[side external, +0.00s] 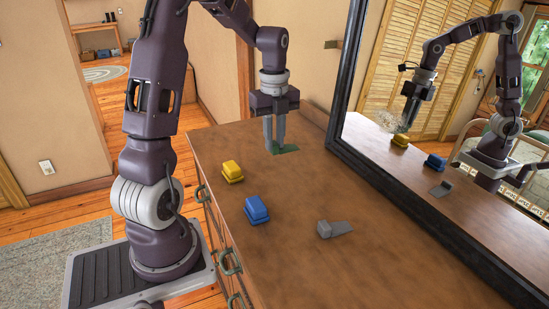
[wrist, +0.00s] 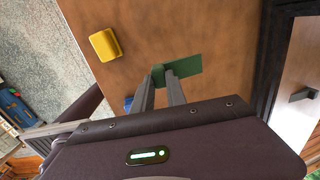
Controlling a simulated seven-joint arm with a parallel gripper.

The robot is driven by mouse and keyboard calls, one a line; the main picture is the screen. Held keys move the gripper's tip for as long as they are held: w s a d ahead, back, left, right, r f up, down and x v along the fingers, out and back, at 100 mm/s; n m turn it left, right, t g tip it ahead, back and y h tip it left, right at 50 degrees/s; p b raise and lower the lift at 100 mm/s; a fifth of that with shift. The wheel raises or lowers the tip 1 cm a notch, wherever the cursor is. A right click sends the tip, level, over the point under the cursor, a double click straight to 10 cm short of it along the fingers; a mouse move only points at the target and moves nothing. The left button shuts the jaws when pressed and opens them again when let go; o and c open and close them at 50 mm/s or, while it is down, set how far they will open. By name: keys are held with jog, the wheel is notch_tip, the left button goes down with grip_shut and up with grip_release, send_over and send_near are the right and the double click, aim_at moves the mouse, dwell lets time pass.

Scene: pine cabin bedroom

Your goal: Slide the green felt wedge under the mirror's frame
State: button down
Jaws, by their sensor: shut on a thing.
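The green felt wedge (side external: 288,149) is at the dresser top's far end. It shows as a flat green strip in the wrist view (wrist: 187,66). My gripper (side external: 273,150) points down and is shut on the wedge's left end in the wrist view; its fingertips (wrist: 164,76) hide part of it. The wedge is at or just above the wood; I cannot tell which. The mirror's dark frame (side external: 392,190) stands along the dresser's right side and shows at the right of the wrist view (wrist: 269,58). Bare wood separates wedge and frame.
A yellow block (side external: 232,170), a blue block (side external: 256,208) and a grey wedge-shaped piece (side external: 334,229) stand on the dresser top (side external: 290,270), nearer the side camera. The mirror glass (side external: 420,165) reflects them and my arm. The wood between wedge and frame is clear.

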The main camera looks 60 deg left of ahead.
aim_at(286, 147)
jog(key=w, duration=0.3)
jog(key=shift+w+a+r, duration=0.15)
jog(key=shift+w+r, duration=0.1)
jog(key=shift+w, duration=0.05)
jog(key=w+f, duration=0.3)
jog(key=w, duration=0.6)
jog(key=shift+w+d+f, duration=0.15)
jog(key=shift+w+d, duration=0.1)
jog(key=shift+d, duration=0.2)
jog(key=shift+f, duration=2.9)
jog(key=shift+w, duration=1.75)
jog(key=c, duration=1.3)
grip_release()
jog(key=shift+o, duration=0.2)
